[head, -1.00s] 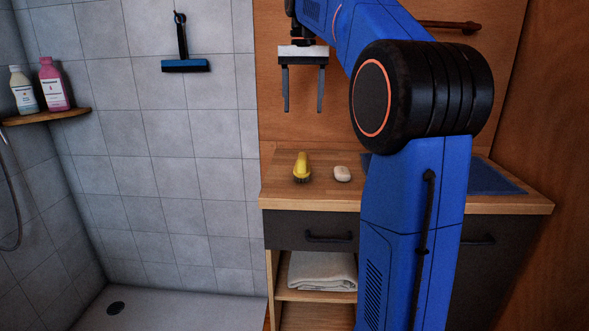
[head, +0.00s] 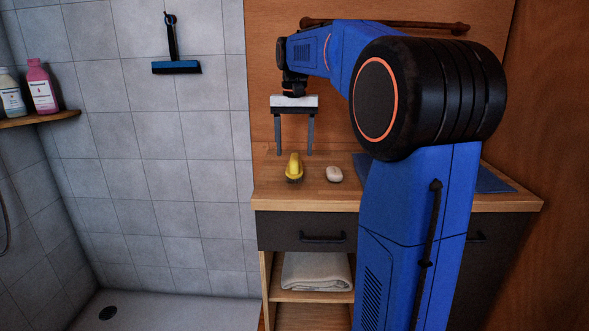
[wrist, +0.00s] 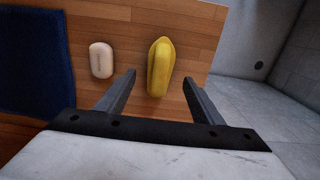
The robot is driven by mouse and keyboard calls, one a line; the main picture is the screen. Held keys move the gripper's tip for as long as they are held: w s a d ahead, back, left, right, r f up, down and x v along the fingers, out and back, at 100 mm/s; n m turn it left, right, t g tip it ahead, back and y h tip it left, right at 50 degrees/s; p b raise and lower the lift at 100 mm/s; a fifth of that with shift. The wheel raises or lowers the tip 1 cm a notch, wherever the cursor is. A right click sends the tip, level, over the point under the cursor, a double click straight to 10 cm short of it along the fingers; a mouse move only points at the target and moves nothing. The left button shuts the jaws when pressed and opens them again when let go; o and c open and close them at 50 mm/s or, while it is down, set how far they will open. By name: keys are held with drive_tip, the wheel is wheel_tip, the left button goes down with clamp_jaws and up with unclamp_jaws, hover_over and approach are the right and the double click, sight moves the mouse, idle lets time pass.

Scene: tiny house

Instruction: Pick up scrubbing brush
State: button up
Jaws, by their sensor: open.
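The scrubbing brush (head: 294,167) has a yellow back and dark bristles and lies on the wooden countertop (head: 268,190), near its left end. In the wrist view the brush (wrist: 160,66) is seen from above, just beyond the fingertips and roughly between them, a little toward the right finger. My gripper (head: 294,153) is open and empty, pointing down above the counter by the brush. The gripper also shows in the wrist view (wrist: 159,76). I cannot tell its exact height above the brush.
A white bar of soap (head: 334,174) lies just right of the brush. A blue basin or mat (wrist: 36,62) lies beyond the soap. A folded towel (head: 316,271) is on the shelf below. The drawer handle (head: 322,239) sticks out in front. The tiled shower is to the left.

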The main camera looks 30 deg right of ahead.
sight(295, 157)
drive_tip(key=shift+f, duration=2.35)
drive_tip(key=shift+c, duration=0.6)
drive_tip(key=c, duration=1.2)
wheel_tip(295, 157, up, 10)
drive_tip(key=shift+r, duration=0.1)
drive_tip(key=o, duration=0.3)
